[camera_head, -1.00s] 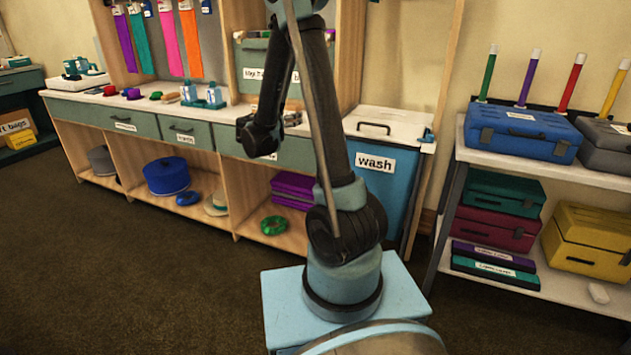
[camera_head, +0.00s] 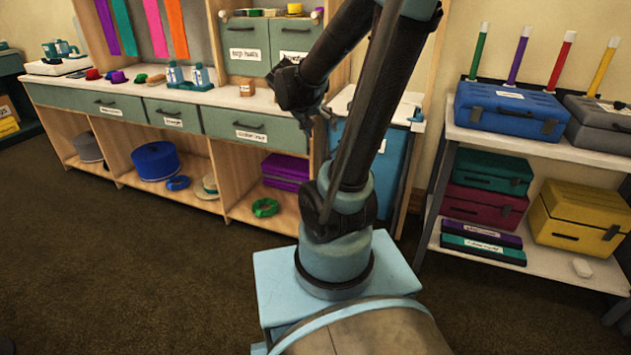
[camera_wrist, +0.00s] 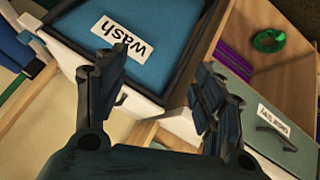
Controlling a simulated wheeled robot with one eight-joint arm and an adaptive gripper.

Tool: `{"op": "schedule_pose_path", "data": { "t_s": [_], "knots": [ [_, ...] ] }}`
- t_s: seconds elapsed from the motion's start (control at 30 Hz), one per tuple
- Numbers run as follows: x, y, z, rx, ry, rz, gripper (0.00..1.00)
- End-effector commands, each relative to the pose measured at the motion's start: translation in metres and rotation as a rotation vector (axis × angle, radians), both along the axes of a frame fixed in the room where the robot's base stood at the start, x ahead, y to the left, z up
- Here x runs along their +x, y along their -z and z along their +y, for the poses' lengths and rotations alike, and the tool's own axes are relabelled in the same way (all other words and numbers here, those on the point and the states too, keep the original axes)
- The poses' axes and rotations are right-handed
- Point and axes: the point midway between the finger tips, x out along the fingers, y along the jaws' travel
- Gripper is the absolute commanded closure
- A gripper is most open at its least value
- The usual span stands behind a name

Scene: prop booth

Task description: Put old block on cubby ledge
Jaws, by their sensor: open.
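No block is labelled as old, so I cannot tell which it is. The cubby ledge may be the shelf top (camera_head: 235,16) above the labelled green drawers. My gripper (camera_wrist: 162,65) is open in the wrist view, with nothing between its fingers, in front of the wash bin (camera_wrist: 150,30). In the head view my gripper (camera_head: 322,110) is over the counter's right end, partly hidden by my arm.
The counter (camera_head: 215,97) carries bottles and small coloured items. Cubbies below hold a blue hat (camera_head: 155,160) and a green ring (camera_head: 265,207). The right shelf (camera_head: 545,150) holds several cases and upright coloured tubes. The carpet (camera_head: 120,270) in front is clear.

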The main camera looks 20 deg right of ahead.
Motion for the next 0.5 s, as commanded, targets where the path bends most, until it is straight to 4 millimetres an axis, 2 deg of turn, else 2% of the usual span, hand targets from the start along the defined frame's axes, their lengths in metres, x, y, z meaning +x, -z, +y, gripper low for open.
{"op": "schedule_pose_path", "data": {
  "t_s": [0.1, 0.27, 0.5],
  "knots": [
    [-0.035, 0.009, 0.000, 0.051, -0.033, 0.073, 0.37],
    [-0.078, 0.023, 0.008, 0.127, -0.094, 0.163, 0.37],
    [-0.139, 0.045, 0.028, 0.252, -0.207, 0.271, 0.37]
  ]
}}
